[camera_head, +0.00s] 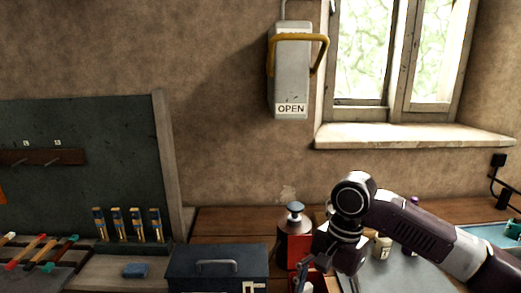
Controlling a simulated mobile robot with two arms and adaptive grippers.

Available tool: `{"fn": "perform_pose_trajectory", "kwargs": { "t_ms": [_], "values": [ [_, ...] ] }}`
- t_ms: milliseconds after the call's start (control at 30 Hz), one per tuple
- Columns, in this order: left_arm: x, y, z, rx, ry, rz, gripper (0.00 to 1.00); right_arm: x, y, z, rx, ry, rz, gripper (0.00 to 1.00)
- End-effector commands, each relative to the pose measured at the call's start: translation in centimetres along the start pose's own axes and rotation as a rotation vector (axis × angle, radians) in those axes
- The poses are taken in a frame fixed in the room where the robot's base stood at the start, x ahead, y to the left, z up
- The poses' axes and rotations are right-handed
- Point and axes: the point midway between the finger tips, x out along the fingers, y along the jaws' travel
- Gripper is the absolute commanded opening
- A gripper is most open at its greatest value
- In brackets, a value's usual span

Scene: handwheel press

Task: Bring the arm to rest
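My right arm (430,232) comes in from the right edge and bends down at its wrist. My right gripper (328,272) points down at the bottom of the view, over or in front of a red object (316,283). Its fingertips run toward the lower edge, and I cannot tell whether it is open or holds anything. My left arm and gripper are not in view.
A red can with a dark knob (295,222) stands left of the gripper. A dark blue box (215,268) with a handle is further left. A grey switch box marked OPEN (291,75) hangs on the wall beside the window.

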Motion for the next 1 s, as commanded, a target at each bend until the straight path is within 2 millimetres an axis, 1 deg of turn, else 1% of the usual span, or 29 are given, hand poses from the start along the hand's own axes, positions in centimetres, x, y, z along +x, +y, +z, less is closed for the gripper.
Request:
{"fn": "perform_pose_trajectory", "kwargs": {
  "t_ms": [33,167,267,300,400,500,600,733,867,1000],
  "values": [
    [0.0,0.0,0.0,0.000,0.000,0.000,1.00,1.1,-0.1,0.6,-0.039,-0.006,-0.001,0.78],
    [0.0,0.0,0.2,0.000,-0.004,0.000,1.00,3.9,-0.5,2.1,-0.161,-0.011,-0.022,0.78],
    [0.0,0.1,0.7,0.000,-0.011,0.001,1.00,6.5,-0.9,3.9,-0.283,-0.016,-0.054,0.78],
    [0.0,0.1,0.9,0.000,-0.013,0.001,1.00,7.7,-1.1,4.7,-0.338,-0.019,-0.072,0.78],
    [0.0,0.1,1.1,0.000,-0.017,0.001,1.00,10.2,-1.4,6.7,-0.465,-0.016,-0.124,0.78],
    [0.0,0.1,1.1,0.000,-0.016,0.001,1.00,12.3,-1.5,8.6,-0.574,-0.008,-0.181,0.78],
    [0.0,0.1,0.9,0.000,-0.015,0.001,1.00,14.0,-1.5,10.2,-0.665,0.009,-0.240,0.78],
    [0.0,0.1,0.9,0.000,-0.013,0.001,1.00,15.8,-1.0,11.8,-0.758,0.046,-0.310,0.78],
    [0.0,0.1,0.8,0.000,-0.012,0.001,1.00,17.3,0.1,12.7,-0.820,0.100,-0.361,0.78],
    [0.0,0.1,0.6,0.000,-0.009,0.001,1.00,18.7,2.1,12.8,-0.859,0.172,-0.385,0.78]
  ]
}}
